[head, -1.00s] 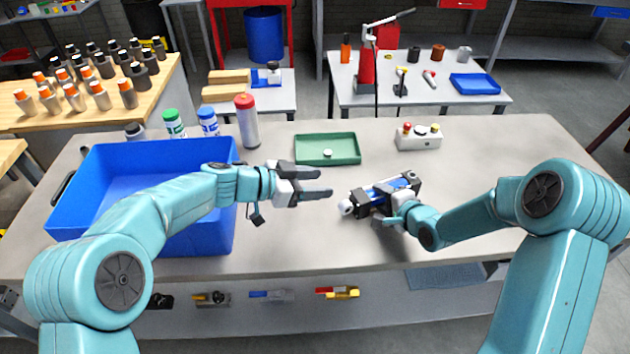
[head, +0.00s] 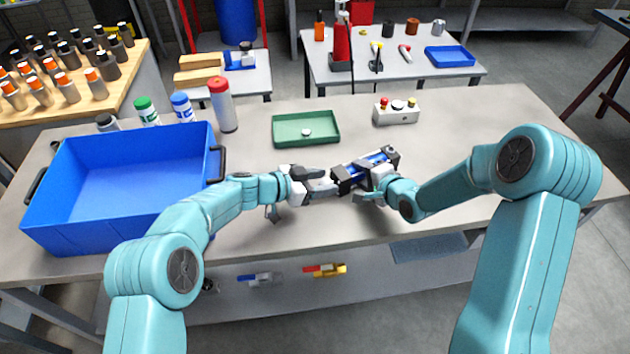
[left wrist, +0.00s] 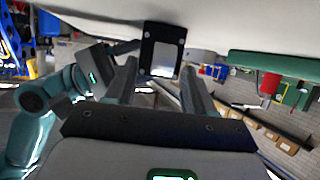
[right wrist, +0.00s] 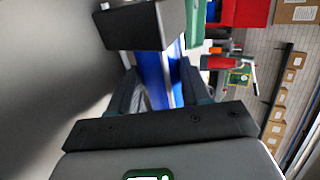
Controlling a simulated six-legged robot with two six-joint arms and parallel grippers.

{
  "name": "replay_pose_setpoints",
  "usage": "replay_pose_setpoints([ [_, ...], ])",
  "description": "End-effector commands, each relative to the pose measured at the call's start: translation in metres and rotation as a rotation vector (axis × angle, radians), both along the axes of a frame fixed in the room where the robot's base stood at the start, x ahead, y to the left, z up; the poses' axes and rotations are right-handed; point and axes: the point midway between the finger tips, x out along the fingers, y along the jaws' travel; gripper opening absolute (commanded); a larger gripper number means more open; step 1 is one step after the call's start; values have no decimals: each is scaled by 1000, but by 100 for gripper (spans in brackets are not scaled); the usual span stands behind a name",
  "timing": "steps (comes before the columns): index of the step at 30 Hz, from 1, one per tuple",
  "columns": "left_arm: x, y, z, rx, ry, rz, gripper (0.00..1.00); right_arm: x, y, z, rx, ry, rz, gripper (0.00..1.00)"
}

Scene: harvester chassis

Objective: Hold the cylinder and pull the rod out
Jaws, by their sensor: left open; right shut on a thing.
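The blue cylinder (head: 377,159) with black end blocks is held above the bench, lying roughly sideways. My right gripper (head: 374,180) is shut on its blue body, which also shows between the fingers in the right wrist view (right wrist: 154,82). My left gripper (head: 331,184) is open at the cylinder's left end, with its fingers pointing at the black end block (head: 344,180). In the left wrist view that end block (left wrist: 163,40) faces me, and the pale rod end (left wrist: 162,71) shows between the open fingers. In the head view the rod is hidden by my left gripper.
A large blue bin (head: 130,226) stands on the bench at left. A green tray (head: 306,142) and a button box (head: 396,111) lie behind the cylinder. Several bottles (head: 222,105) stand at the back left. The bench's right side (head: 480,125) is clear.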

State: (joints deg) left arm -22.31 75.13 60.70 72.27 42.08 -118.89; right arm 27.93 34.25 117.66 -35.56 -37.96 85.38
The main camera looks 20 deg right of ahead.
Motion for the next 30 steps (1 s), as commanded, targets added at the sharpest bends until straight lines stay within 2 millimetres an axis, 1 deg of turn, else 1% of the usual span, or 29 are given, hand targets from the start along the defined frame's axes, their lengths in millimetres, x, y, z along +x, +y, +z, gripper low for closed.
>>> replay_pose_setpoints([
  [4, 0, 0, 0, 0, 0, 0, 53, 1, 0, 2, -2, -6, 0, 0],
  [5, 0, 0, 0, 0, 0, 0, 47, 1, 0, 2, -2, -6, 0, 0],
  [6, 0, 0, 0, 0, 0, 0, 34, 1, 0, 2, -1, -6, 0, 0],
  [8, 0, 0, 0, 0, 0, 0, 14, 1, 0, 2, -1, -5, 0, 0],
  [9, 0, 0, 0, 0, 0, 0, 1, 1, 0, 2, -1, -5, 0, 0],
  [17, 0, 1, 1, 0, 0, 0, 0, 1, 0, 2, -1, -5, 0, 0],
  [30, -1, 14, 1, -1, 0, 1, 0, 1, -1, 2, 0, -5, -4, 0],
])
